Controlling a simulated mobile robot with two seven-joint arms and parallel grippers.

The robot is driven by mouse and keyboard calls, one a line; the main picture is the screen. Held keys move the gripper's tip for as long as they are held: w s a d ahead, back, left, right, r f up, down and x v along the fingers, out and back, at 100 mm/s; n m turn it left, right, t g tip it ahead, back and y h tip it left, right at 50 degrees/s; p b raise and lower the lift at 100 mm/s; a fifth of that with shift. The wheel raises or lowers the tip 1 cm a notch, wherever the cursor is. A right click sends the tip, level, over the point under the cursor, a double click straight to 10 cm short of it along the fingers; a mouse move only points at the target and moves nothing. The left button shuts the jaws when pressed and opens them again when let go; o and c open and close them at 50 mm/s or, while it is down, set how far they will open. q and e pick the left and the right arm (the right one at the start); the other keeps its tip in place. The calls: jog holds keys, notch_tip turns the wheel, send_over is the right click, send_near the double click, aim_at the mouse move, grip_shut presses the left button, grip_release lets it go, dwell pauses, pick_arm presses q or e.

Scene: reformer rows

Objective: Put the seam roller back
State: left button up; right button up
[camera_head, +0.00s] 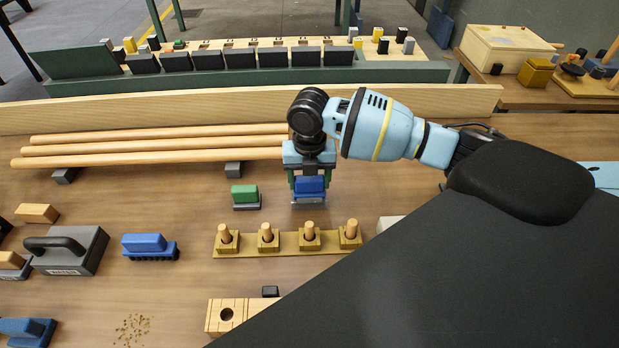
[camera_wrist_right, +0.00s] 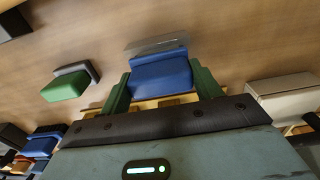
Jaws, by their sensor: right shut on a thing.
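My right gripper (camera_head: 308,180) reaches down over the table and is shut on a blue-handled tool (camera_head: 309,188) with a pale, flat base plate. In the right wrist view the blue block (camera_wrist_right: 160,75) sits between my green finger pads. Its base is close to the table; I cannot tell whether it touches. I cannot tell for sure which tool is the seam roller. A similar blue tool with a row of dark knobs underneath (camera_head: 148,246) stands to the left. My left gripper is not in view.
A green-handled block (camera_head: 245,196) stands just left of my gripper. A wooden strip with several pegs (camera_head: 285,243) lies in front. Long wooden rods (camera_head: 150,150) rest behind on grey supports. A grey float (camera_head: 72,250) stands at left. A white block (camera_wrist_right: 285,95) stands near.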

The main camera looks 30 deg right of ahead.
jog(key=shift+f, duration=0.15)
jog(key=o, duration=1)
notch_tip(320, 180, up, 12)
jog(key=shift+r+p, duration=0.2)
jog(key=shift+p, duration=0.1)
